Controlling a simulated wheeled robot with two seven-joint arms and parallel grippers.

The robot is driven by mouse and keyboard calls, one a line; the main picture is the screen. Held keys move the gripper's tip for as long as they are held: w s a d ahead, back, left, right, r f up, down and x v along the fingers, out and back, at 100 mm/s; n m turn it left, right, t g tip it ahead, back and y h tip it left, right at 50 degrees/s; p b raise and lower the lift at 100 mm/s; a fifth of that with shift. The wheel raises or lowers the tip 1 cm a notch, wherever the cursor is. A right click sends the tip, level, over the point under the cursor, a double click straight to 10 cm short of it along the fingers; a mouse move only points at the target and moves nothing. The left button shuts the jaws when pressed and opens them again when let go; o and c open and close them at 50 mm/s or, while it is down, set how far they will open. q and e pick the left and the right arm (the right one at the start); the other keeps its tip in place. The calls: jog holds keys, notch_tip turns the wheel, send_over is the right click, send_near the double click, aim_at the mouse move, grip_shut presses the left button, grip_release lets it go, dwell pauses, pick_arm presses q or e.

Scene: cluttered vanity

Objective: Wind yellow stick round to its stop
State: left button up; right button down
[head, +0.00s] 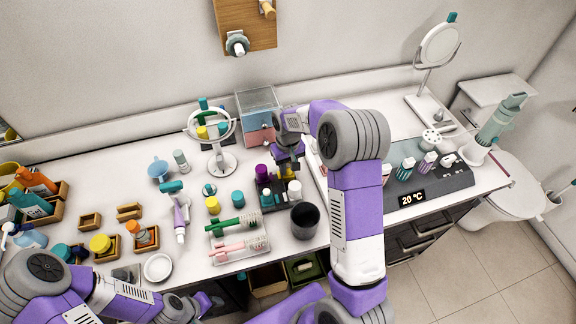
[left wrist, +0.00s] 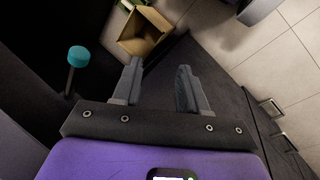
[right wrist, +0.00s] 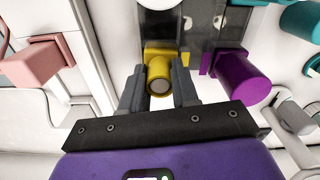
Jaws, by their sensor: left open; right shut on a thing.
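The yellow stick (right wrist: 159,76) shows end-on in the right wrist view, with a wider yellow base behind it at a dark rack (right wrist: 201,28). My right gripper (right wrist: 158,88) is shut on the stick, one finger on each side. In the head view my right gripper (head: 288,163) reaches down at the rack's back right and hides the stick. My left gripper (left wrist: 160,68) is open and empty, low in front of the counter. In the head view it is at the lower left (head: 207,302).
A purple stick (right wrist: 243,80) stands close beside the yellow one. A dark cup (head: 304,221), a tray with green and pink brushes (head: 238,252) and a clear-topped box (head: 257,113) surround the rack. An open wooden box (left wrist: 143,32) lies below my left gripper.

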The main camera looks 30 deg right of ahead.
aim_at(288, 165)
jog(key=c, duration=0.8)
grip_release()
notch_tip(288, 165, up, 8)
jog(key=shift+f+p, duration=0.2)
jog(key=shift+p, duration=0.35)
